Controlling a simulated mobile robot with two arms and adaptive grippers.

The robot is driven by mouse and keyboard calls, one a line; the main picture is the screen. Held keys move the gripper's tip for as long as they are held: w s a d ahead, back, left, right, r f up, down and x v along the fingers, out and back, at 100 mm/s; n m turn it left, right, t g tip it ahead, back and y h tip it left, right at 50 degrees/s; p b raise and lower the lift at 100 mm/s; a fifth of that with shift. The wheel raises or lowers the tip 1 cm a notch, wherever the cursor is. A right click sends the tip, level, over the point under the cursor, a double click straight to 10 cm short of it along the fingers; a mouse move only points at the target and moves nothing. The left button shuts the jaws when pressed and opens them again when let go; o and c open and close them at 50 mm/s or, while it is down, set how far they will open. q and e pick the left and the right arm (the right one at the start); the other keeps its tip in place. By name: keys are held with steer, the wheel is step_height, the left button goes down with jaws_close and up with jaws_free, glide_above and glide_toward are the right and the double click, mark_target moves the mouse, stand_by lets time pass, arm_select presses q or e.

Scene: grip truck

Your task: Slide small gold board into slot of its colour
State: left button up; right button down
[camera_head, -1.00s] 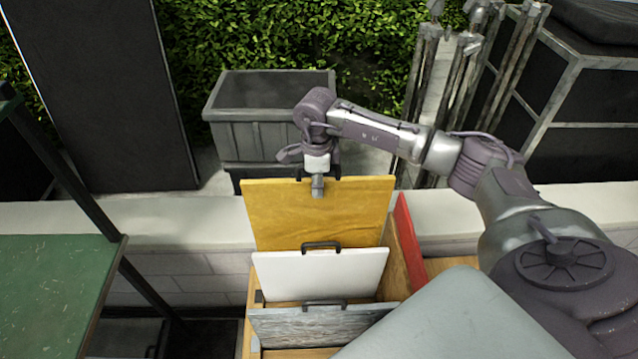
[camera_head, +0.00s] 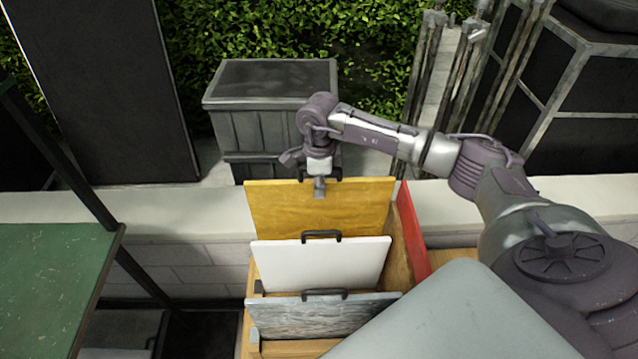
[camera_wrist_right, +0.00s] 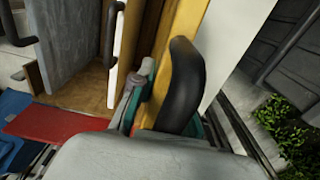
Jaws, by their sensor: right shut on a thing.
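The gold board (camera_head: 345,212) stands at the back of the wooden rack (camera_head: 402,262) in the head view, behind a white board (camera_head: 325,268). Its dark handle is at its top edge and also shows large in the right wrist view (camera_wrist_right: 181,85). My left gripper is not in view.
A grey wood-grain board (camera_head: 320,316) stands in front of the white one. A red panel (camera_head: 412,236) is at the rack's right side. A green-topped table (camera_head: 50,280) is at the left. A grey bin (camera_head: 270,115) stands behind the low wall.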

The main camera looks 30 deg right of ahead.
steer(key=shift+f+b, duration=0.5)
steer(key=shift+f, duration=0.4)
steer(key=b, duration=0.4)
glide_above(319, 221)
steer(key=shift+w+d+f, duration=0.1)
steer(key=shift+w+f, duration=0.1)
steer(key=shift+f, duration=1.4)
steer(key=shift+w+d+f, duration=0.1)
steer(key=shift+w+f, duration=0.05)
steer(key=shift+f, duration=1.4)
steer(key=shift+f+b, duration=2.55)
steer(key=shift+f, duration=0.35)
steer(key=shift+f+b, duration=0.35)
steer(key=shift+b, duration=0.05)
steer(key=c, duration=1.1)
jaws_free()
steer(key=shift+o, duration=0.2)
step_height(319, 221, up, 12)
